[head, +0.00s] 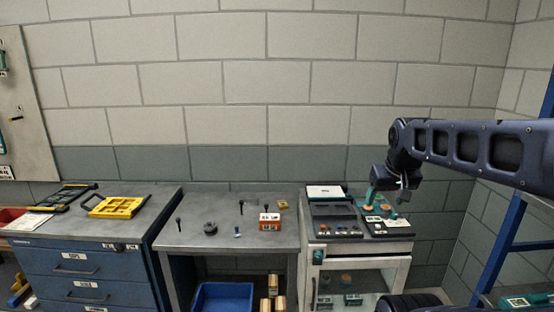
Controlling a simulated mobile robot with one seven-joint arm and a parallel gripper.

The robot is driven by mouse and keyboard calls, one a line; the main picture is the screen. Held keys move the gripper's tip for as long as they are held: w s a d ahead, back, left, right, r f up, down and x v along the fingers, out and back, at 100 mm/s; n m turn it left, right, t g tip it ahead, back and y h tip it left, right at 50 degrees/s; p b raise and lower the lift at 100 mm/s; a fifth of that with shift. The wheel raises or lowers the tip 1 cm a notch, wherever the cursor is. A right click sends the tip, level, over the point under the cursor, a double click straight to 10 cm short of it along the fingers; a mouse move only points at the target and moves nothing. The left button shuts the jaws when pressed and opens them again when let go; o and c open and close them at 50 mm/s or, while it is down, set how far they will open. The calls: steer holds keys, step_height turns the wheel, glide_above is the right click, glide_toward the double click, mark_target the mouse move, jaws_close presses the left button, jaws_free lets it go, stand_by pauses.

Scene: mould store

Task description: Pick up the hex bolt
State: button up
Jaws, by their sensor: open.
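Several small dark bolt-like pieces stand or lie on the grey middle bench (190,240). One dark piece with a wider head (178,222) is at the left, a thin one (241,206) is near the middle back, and another (266,207) is behind the orange box. A small bluish piece (237,232) is near the front. Which one is the hex bolt is too small to tell. My gripper (388,200) hangs over the right-hand cabinet, well right of these pieces. It is open, with nothing clearly seen between its fingers.
An orange box (270,222), a dark round part (210,228) and a yellow piece (283,204) are on the middle bench. A blue drawer cabinet (90,264) stands left, with a yellow tray (115,207). A grey device (334,221) is on the right-hand cabinet. A blue rack is far right.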

steer(key=shift+s+a+f, duration=0.15)
steer(key=shift+s+a, duration=0.15)
steer(key=shift+a, duration=0.15)
steer(key=c, duration=0.4)
